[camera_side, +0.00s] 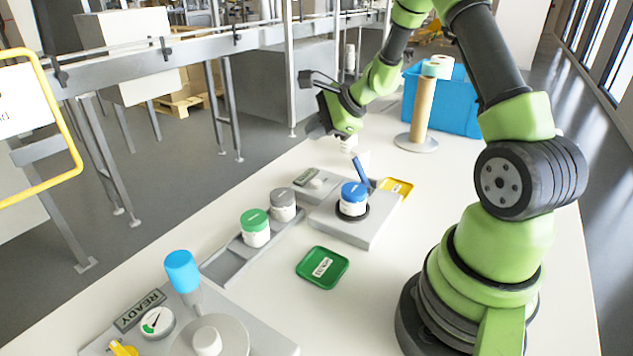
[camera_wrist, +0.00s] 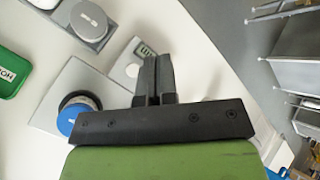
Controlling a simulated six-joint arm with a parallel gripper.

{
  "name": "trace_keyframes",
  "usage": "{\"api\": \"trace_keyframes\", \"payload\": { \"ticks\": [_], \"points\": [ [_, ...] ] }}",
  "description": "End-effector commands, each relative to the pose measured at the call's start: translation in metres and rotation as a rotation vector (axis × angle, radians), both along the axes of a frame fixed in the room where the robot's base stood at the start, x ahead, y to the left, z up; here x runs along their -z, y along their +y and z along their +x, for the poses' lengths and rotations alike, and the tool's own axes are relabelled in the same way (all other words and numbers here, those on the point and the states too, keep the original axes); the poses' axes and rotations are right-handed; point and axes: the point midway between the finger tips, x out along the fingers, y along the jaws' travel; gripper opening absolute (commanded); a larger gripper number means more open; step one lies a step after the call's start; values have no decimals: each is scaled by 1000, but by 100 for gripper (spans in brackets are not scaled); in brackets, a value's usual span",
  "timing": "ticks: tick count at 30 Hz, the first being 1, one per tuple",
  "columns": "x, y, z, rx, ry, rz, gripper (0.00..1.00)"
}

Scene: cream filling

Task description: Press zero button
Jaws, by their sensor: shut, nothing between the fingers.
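The scale (camera_side: 350,230) is a grey box on the white table, with a blue-lidded jar (camera_side: 353,200) on it. A small grey control panel (camera_side: 330,187) with a display sits behind it. In the wrist view the panel's display (camera_wrist: 146,50) shows just left of my fingertips.
Jars with green (camera_side: 255,228) and grey lids (camera_side: 283,204) stand on a rail left of the scale. A green tray (camera_side: 322,267) lies in front and a yellow tray (camera_side: 398,188) behind. A blue tool leans by the scale. A roll stand (camera_side: 421,115) and blue bin (camera_side: 455,105) stand farther back.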

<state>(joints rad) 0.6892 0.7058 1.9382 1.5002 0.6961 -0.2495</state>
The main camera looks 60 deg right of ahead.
Motion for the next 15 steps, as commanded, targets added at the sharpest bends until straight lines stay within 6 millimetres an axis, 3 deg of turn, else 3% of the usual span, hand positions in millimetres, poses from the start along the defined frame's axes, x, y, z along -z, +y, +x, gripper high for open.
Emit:
{"api": "trace_keyframes", "payload": {
  "ticks": [15],
  "points": [
    [8, -2, 0, 12, 3, 8, 0]
  ]
}}
